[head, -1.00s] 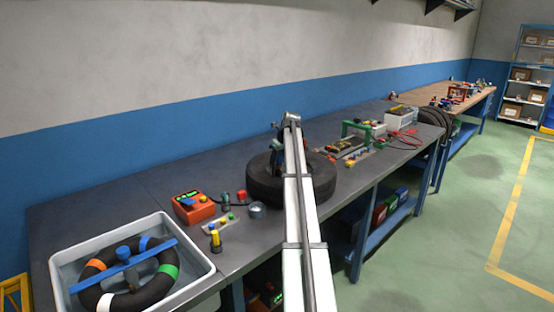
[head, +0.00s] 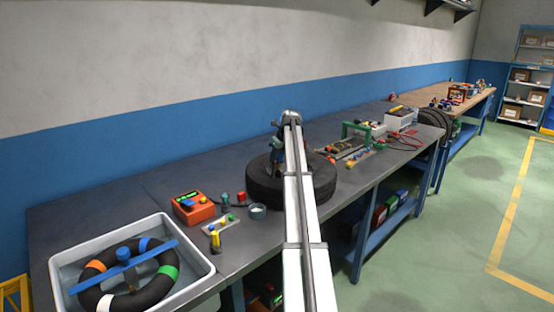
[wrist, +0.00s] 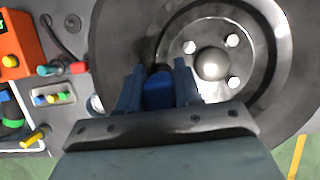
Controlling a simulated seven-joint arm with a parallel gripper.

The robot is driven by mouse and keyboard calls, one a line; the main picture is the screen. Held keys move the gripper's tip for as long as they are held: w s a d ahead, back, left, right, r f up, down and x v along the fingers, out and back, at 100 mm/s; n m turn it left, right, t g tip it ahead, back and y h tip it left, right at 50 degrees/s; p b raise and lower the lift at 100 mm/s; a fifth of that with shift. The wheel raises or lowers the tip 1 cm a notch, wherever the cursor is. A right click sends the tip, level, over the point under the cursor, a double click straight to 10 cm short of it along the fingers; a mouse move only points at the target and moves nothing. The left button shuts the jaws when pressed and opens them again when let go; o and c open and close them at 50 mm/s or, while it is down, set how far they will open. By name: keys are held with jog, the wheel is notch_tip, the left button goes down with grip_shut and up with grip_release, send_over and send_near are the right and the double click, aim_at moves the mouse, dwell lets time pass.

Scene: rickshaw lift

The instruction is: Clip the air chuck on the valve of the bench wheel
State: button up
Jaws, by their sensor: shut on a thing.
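The bench wheel (head: 262,187) lies flat on the bench, a dark tyre around a grey hub. In the wrist view the wheel (wrist: 268,110) fills the right half, with its domed hub centre and bolts. My gripper (head: 276,160) is over the wheel's left inner part. In the wrist view my gripper (wrist: 158,72) is shut on a blue piece (wrist: 158,92), which appears to be the air chuck. Its far end is dark and lies at the border of tyre and rim. The valve is hidden, so I cannot tell whether the chuck touches it.
An orange box (head: 193,208) with a dark cord stands left of the wheel, near small coloured parts (head: 222,222). A white tub (head: 203,262) holds a ring with coloured bands. A green frame (head: 356,130) and tools lie to the right.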

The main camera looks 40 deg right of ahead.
jog(key=shift+r, duration=0.7)
jog(key=shift+f, duration=1.35)
dwell(2.5)
jog(key=o, duration=1.3)
jog(key=shift+o, duration=0.2)
jog(key=shift+r, duration=0.15)
jog(key=shift+r, duration=3.35)
